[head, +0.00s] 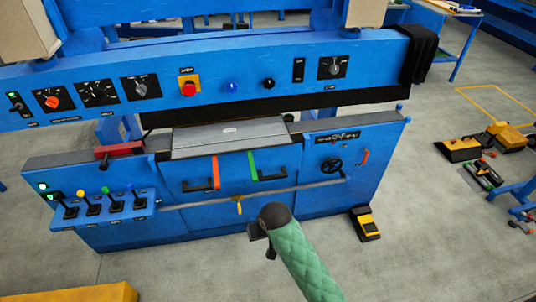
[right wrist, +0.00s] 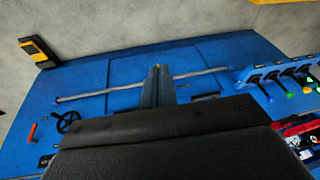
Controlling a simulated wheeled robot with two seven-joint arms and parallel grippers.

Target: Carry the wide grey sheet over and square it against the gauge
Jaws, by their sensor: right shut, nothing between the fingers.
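The wide grey sheet (head: 228,138) lies flat on the bed of the blue machine, its near edge towards me, below the dark slot under the upper beam. I cannot make out the gauge; the space behind the sheet is dark. My right gripper (head: 258,238), at the end of a green-sleeved arm, is in front of the machine, apart from the sheet and nearer to me. It is shut and empty. In the right wrist view its fingers (right wrist: 157,90) point at the machine's blue front, and the sheet cannot be made out. My left gripper is not in view.
The machine's front has a horizontal rail (head: 290,191), black handles, a handwheel (head: 331,166) and a lever panel (head: 105,206) at left. A yellow-black foot pedal (head: 365,223) stands on the floor at right. The floor in front is mostly clear; a yellow block (head: 80,293) is at bottom left.

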